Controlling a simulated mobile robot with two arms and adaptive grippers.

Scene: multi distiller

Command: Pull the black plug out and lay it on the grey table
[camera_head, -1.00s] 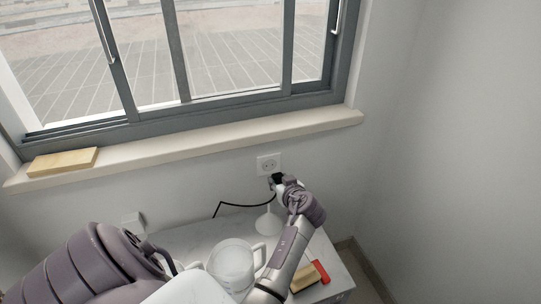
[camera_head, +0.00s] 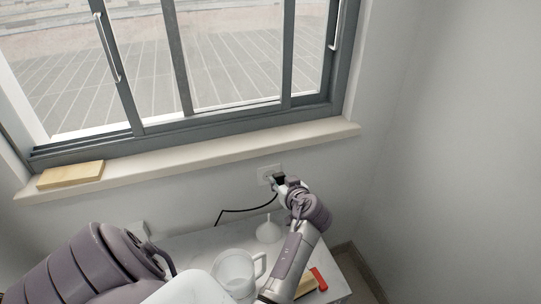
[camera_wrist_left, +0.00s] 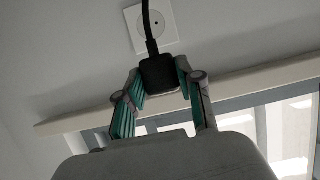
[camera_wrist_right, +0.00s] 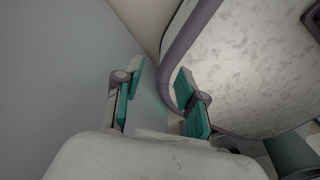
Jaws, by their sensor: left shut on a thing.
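The black plug (camera_wrist_left: 160,73) is between the fingertips of my left gripper (camera_wrist_left: 162,82), which is shut on it. In the head view the plug (camera_head: 279,180) shows in front of the lower right of the white wall socket (camera_head: 266,173). In the left wrist view the socket (camera_wrist_left: 154,28) shows its bare face, and the plug looks apart from it. A black cord runs from the plug. The pale grey marbled table (camera_head: 190,243) is below. My right gripper (camera_wrist_right: 160,88) is open and empty in the right wrist view, beside the marbled top.
On the table stand a white funnel (camera_head: 269,231) and a clear beaker (camera_head: 234,270) with a handle. A red and tan object (camera_head: 317,280) lies near the right edge, partly behind my arm. A wooden block (camera_head: 70,174) lies on the windowsill.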

